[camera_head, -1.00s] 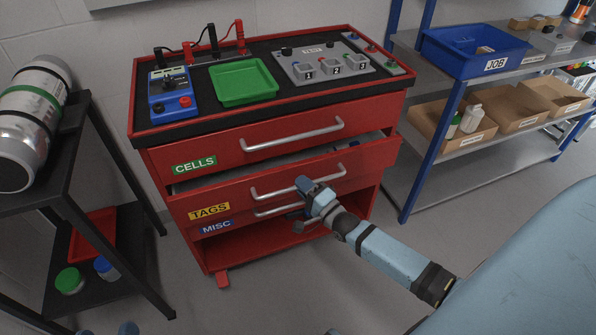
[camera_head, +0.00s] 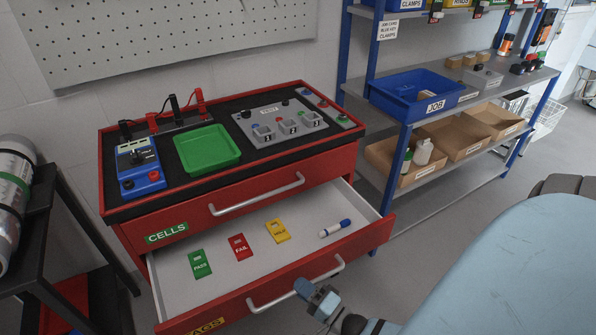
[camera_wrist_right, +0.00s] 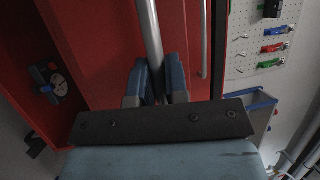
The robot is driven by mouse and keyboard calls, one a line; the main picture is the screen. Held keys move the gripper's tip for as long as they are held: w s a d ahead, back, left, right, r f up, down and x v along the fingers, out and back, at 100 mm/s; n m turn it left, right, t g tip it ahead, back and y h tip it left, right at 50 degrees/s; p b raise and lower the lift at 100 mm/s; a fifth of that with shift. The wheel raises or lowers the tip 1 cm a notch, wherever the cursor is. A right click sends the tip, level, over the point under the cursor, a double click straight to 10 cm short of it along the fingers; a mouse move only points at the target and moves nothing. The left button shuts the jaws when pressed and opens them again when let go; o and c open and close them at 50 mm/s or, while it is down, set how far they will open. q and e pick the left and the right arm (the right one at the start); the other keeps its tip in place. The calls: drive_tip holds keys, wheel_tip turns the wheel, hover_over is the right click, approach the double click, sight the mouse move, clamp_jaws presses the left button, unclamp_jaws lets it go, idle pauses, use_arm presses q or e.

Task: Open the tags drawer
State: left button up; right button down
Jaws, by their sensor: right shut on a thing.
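The tags drawer (camera_head: 302,212) is the second drawer of the red cabinet and stands far out, its light grey inside in plain view. Its yellow TAGS label (camera_head: 206,326) is partly cut off at the bottom of the head view. My right gripper (camera_head: 308,289) is at the right part of the drawer's handle (camera_head: 268,302). In the right wrist view, the fingers (camera_wrist_right: 157,82) are shut on the grey handle bar (camera_wrist_right: 150,32). My left gripper is not in view.
In the drawer lie a green PASS tag (camera_head: 200,263), a red FAIL tag (camera_head: 240,247), a yellow tag (camera_head: 277,231) and a blue-and-white marker (camera_head: 335,228). The cells drawer (camera_head: 185,216) above is shut. A blue-posted shelf (camera_head: 440,125) stands to the right.

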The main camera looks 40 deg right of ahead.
idle(0.3)
drive_tip(key=c, duration=1.1)
unclamp_jaws()
drive_tip(key=shift+c, duration=0.2)
drive_tip(key=shift+s, duration=0.2)
